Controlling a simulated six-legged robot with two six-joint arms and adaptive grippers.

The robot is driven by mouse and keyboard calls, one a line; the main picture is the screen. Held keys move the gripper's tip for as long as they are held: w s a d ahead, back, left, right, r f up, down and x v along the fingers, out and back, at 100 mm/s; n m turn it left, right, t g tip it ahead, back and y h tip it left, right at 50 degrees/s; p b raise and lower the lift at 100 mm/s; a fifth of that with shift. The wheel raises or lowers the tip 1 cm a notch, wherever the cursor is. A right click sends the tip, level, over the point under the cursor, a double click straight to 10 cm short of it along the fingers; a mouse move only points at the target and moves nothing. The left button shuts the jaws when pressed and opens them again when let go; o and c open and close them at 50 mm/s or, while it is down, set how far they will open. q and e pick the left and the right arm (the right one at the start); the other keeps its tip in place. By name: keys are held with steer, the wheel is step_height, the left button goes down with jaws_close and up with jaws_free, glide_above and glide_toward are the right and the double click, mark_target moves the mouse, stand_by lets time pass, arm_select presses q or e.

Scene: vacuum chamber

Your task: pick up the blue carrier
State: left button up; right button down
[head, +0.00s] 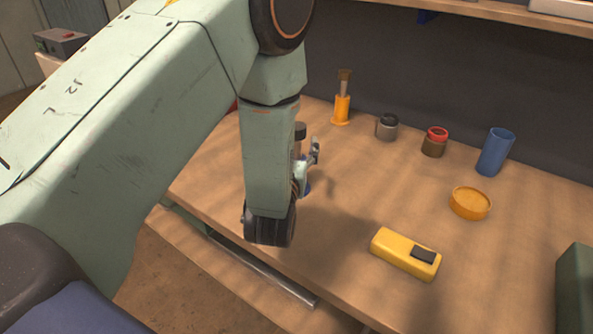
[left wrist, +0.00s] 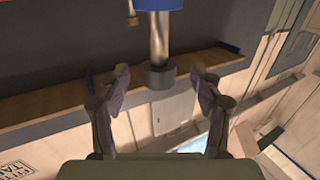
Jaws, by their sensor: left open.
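The blue carrier has a blue base (head: 307,188), a metal stem and a dark cap (head: 300,131). It stands on the workbench in the head view, mostly hidden behind my left arm. In the left wrist view the blue carrier (left wrist: 157,40) appears upside down, its blue part cut off by the top edge. My left gripper (head: 314,155) is open beside it. In the left wrist view the fingers of the left gripper (left wrist: 163,82) are spread on either side of the dark cap, with gaps visible on both sides. My right gripper is not in view.
On the workbench (head: 350,200) stand an orange holder with a brown-topped stem (head: 342,105), a grey jar (head: 386,127), a red-lidded jar (head: 435,142) and a blue tube (head: 495,152). An orange round dish (head: 470,203) and a yellow device (head: 405,253) lie nearer.

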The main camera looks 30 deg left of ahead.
arm_select(q)
steer(key=x, duration=0.3)
steer(key=shift+w+r, duration=0.2)
steer(key=shift+w, duration=0.2)
steer(key=shift+a, duration=0.1)
steer(key=shift+a+f, duration=0.1)
steer(key=shift+c, duration=0.9)
steer(key=shift+d, duration=0.2)
steer(key=c, duration=0.4)
steer(key=shift+a, duration=0.15)
steer(key=c, duration=0.5)
jaws_close()
